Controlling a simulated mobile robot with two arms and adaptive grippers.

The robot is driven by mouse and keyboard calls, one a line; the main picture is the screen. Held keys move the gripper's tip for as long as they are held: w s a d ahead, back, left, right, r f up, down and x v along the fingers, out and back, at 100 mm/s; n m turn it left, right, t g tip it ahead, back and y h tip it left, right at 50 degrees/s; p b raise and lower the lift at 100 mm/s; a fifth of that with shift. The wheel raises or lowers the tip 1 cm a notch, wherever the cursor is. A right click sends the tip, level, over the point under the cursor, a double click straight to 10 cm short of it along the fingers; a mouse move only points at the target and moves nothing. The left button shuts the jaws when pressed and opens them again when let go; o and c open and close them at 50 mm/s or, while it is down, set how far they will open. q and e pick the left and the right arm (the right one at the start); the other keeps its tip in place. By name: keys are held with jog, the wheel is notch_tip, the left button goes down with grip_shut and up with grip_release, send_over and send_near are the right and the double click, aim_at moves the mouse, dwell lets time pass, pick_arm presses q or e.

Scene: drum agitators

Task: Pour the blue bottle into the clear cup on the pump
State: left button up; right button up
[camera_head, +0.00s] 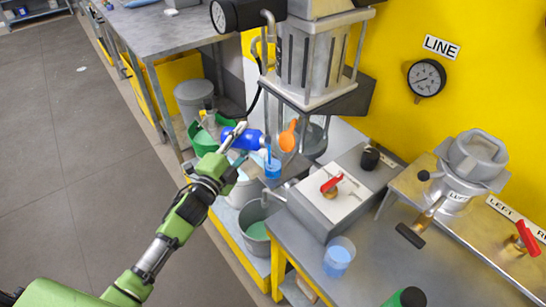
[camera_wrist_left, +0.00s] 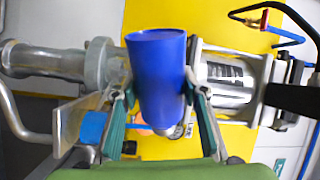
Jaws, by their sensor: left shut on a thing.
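My left gripper (camera_head: 236,137) is shut on the blue bottle (camera_head: 244,138), which is tipped nearly on its side beside the pump (camera_head: 318,60). A thin light-blue stream runs from the bottle's neck end down to a small clear cup (camera_head: 272,171) with blue liquid in it. In the left wrist view the bottle (camera_wrist_left: 158,75) sits between the green finger pads, with the blue-filled cup (camera_wrist_left: 93,127) at left, and the stream crosses beneath the bottle. The cup's rim and support are partly hidden. My right gripper is not in view.
An orange object (camera_head: 287,136) hangs close right of the bottle. A green funnel-like container (camera_head: 204,138) is behind the gripper. A grey bucket (camera_head: 255,230) with green liquid stands below. Another clear cup (camera_head: 338,258) with blue liquid stands on the grey bench (camera_head: 360,285).

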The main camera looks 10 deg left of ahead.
pick_arm(q)
jog(key=shift+d+r+m, duration=0.1)
jog(key=shift+r+m, duration=0.15)
jog(key=shift+m, duration=0.05)
dwell(0.7)
